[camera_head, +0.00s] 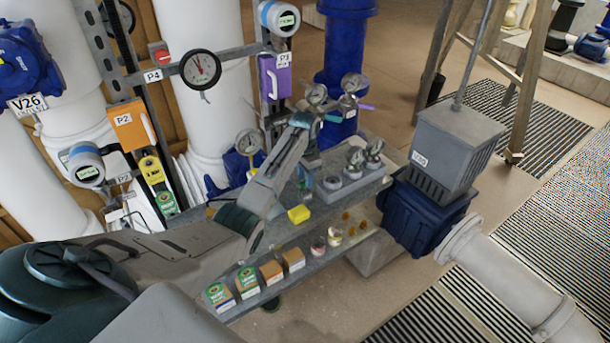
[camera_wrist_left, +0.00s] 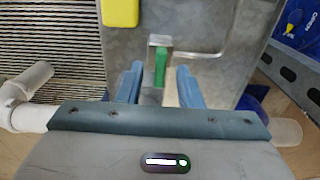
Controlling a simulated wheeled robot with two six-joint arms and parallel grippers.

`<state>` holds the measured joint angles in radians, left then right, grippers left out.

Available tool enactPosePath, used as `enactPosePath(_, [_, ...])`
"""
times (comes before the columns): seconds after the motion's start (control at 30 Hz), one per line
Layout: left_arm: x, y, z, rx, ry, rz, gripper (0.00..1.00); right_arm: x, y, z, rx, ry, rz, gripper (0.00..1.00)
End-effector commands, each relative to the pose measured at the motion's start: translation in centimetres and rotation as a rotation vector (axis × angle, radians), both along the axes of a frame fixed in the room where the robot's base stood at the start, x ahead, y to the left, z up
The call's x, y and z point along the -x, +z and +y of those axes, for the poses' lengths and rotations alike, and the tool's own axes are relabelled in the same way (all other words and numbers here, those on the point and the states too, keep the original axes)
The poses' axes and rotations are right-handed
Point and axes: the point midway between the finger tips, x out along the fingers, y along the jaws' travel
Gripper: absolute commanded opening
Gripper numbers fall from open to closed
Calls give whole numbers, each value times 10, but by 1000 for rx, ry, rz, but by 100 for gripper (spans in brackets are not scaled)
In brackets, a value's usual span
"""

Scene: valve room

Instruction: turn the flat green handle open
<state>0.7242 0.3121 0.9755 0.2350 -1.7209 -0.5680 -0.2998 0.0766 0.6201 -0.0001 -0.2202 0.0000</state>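The flat green handle (camera_wrist_left: 161,68) shows in the left wrist view as a short upright green bar beside a grey metal bracket (camera_wrist_left: 160,42). My left gripper (camera_wrist_left: 158,84) has its two blue fingers apart, one on each side of the handle's line. A gap shows between each finger and the green bar; I cannot tell how deep the handle sits between them. In the head view my left gripper (camera_head: 308,170) points down over the grey bench (camera_head: 345,196), and the arm mostly hides the handle. My right gripper is not in view.
A yellow block (camera_head: 298,214) lies on the bench near the gripper. Gauges on grey blocks (camera_head: 345,182) stand to its right. Small boxes (camera_head: 247,278) line a lower shelf. A blue pump with a grey housing (camera_head: 455,150) stands right; a gauge rack with panels (camera_head: 200,70) stands left.

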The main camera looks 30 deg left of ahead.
Motion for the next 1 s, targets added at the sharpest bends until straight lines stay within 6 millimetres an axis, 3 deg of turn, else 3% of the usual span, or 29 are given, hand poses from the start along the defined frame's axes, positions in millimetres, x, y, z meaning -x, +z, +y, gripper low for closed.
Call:
enactPosePath(0.37, [0, -10, 0, -1, 0, 0, 33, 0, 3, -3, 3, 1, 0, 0])
enactPosePath(0.4, [0, -9, 0, -1, 0, 0, 31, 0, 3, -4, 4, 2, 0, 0])
enactPosePath(0.57, [0, -9, 0, -1, 0, 0, 0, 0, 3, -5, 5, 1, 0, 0])
enactPosePath(1.0, [0, -7, 0, -1, 59, -1, 0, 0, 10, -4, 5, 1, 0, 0])
